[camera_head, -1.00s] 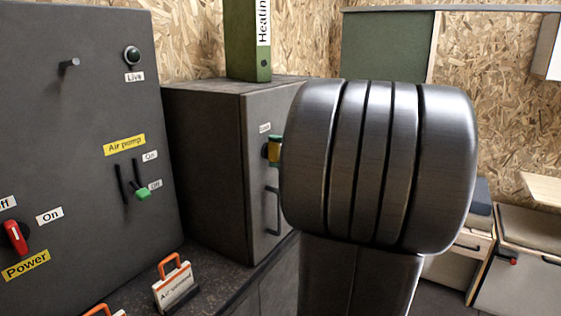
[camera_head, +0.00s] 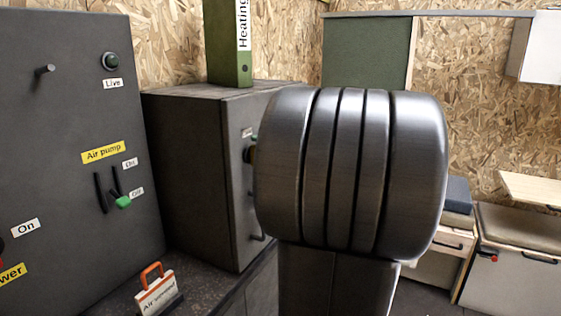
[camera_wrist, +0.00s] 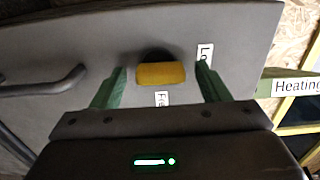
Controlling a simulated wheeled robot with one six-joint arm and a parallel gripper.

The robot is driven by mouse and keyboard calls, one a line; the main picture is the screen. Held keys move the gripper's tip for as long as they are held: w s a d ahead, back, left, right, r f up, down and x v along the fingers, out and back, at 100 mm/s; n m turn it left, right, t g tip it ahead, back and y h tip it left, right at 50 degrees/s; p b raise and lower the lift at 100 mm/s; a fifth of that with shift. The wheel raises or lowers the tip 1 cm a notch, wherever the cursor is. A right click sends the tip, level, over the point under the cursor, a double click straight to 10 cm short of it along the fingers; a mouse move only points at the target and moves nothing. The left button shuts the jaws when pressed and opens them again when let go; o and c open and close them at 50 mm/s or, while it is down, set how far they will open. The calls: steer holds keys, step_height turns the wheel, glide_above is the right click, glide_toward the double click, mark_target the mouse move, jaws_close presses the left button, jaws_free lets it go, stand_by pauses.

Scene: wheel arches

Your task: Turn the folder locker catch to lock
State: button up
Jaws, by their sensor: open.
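The folder locker (camera_head: 190,170) is a dark grey box on the counter with a green "Heating" folder on top. Its catch shows in the wrist view as a yellow knob (camera_wrist: 161,74) on a dark round base, with its long side lying across the picture. A partly hidden label is to its upper right, and another is just below it. My gripper (camera_wrist: 160,88) is open, with one green finger on each side of the knob and a visible gap to both. In the head view my arm covers most of the locker door, the catch and the gripper.
The locker door handle (camera_wrist: 45,82) is left of the catch in the wrist view. A grey panel (camera_head: 75,150) with switches stands left of the locker. A small sign with an orange handle (camera_head: 155,290) stands on the counter before the locker.

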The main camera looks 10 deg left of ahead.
steer(key=v, duration=1.3)
steer(key=shift+d+p, duration=0.25)
steer(key=shift+p, duration=0.1)
steer(key=shift+a, duration=0.1)
steer(key=x, duration=1.3)
steer(key=shift+a+b, duration=0.3)
steer(key=shift+b, duration=0.05)
